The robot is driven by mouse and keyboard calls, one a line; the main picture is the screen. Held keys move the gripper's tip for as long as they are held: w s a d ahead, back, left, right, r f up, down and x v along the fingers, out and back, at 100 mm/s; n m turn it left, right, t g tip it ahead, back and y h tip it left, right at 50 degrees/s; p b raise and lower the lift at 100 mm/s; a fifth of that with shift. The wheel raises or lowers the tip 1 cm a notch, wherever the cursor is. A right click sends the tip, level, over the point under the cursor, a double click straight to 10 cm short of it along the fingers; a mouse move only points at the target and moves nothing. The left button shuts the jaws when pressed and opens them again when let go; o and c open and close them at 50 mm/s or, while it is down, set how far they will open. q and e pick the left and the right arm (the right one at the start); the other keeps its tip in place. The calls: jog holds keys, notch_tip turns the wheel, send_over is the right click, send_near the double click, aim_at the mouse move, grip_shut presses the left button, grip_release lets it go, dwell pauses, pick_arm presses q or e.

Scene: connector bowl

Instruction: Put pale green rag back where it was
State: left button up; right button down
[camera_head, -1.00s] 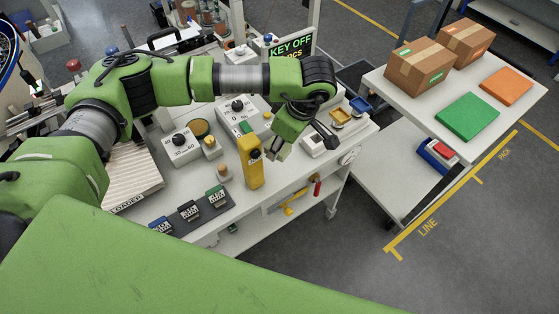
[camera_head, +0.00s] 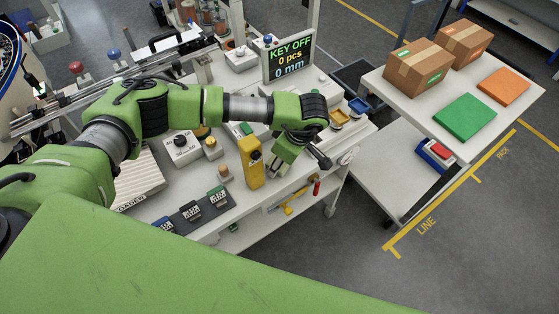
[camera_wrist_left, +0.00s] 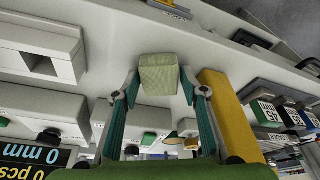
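The pale green rag (camera_wrist_left: 158,74) shows in the left wrist view as a folded block between the fingertips. My left gripper (camera_wrist_left: 160,86) is closed on its two sides. In the head view my left gripper (camera_head: 273,168) is over the front right part of the white bench, just right of the yellow upright case (camera_head: 251,163). The rag is small and mostly hidden by the gripper there. I cannot tell whether it touches the bench top. My right gripper is not in view.
The yellow case (camera_wrist_left: 228,115) stands close beside the right finger in the wrist view. A display (camera_head: 289,57) reads KEY OFF. A side table (camera_head: 400,85) holds boxes and pads.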

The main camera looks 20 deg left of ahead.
pick_arm(q)
jog(key=shift+o, duration=0.2)
jog(key=shift+r, duration=0.2)
jog(key=shift+d+r, duration=0.1)
jog(key=shift+r, duration=0.15)
jog(key=b+v, duration=0.3)
jog(key=v, duration=0.8)
jog(key=shift+r, duration=0.2)
jog(key=shift+s+d+f, duration=0.1)
jog(key=shift+s, duration=0.05)
